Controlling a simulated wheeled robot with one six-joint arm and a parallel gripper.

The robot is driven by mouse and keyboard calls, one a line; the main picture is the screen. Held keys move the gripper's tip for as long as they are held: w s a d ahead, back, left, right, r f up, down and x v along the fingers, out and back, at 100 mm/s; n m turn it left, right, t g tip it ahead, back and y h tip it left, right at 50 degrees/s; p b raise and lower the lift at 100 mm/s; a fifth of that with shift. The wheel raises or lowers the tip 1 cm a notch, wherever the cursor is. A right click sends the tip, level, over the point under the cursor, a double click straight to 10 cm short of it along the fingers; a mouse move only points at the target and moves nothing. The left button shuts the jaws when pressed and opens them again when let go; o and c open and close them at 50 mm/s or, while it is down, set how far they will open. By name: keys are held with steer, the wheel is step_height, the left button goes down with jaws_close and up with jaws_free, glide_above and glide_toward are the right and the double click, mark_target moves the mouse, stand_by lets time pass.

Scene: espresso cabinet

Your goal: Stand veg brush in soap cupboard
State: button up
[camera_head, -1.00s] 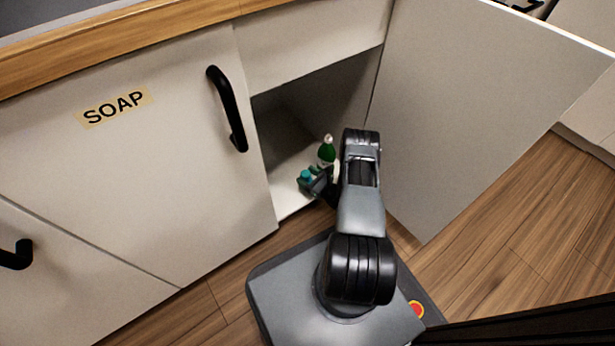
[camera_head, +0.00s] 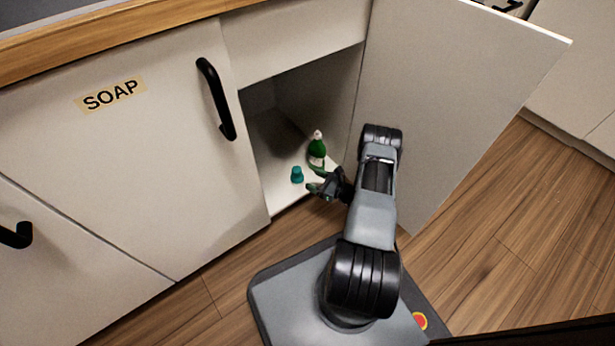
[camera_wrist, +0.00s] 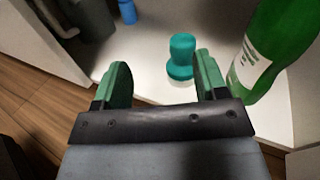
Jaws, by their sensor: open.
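The veg brush, a small teal knobbed thing (camera_head: 297,174), stands upright on the white cupboard floor (camera_head: 280,198), just inside the opening. The brush also shows in the wrist view (camera_wrist: 181,58), ahead of the fingers and apart from them; its lower part is pale. My gripper (camera_head: 313,180) is open and empty at the cupboard mouth, to the right of the brush. Its two green fingers show in the wrist view (camera_wrist: 162,85). The cupboard's SOAP label (camera_head: 111,94) is on the closed door panel to the left of the opening.
A green bottle (camera_head: 317,150) with a white label stands behind and right of the brush, close to my right finger in the wrist view (camera_wrist: 268,45). The open door (camera_head: 455,100) stands right of my arm. A blue item (camera_wrist: 127,11) shows at upper left in the wrist view.

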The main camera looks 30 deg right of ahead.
steer(key=s+a+r+n+g+y, duration=0.1)
steer(key=a+r+n+g, duration=0.55)
steer(key=r, duration=0.35)
steer(key=s+a+r+n+g+y, duration=0.1)
steer(key=s+a+r+n+g, duration=0.1)
steer(key=a+r+n+g, duration=0.65)
steer(key=s+r+n+t+h, duration=0.3)
steer(key=s+r+n+h, duration=0.9)
steer(key=r, duration=0.4)
steer(key=shift+s+d+r+n, duration=0.15)
steer(key=shift+s+d+n, duration=0.2)
steer(key=shift+s+n, duration=0.6)
steer(key=shift+s+m, duration=0.2)
steer(key=shift+m, duration=0.05)
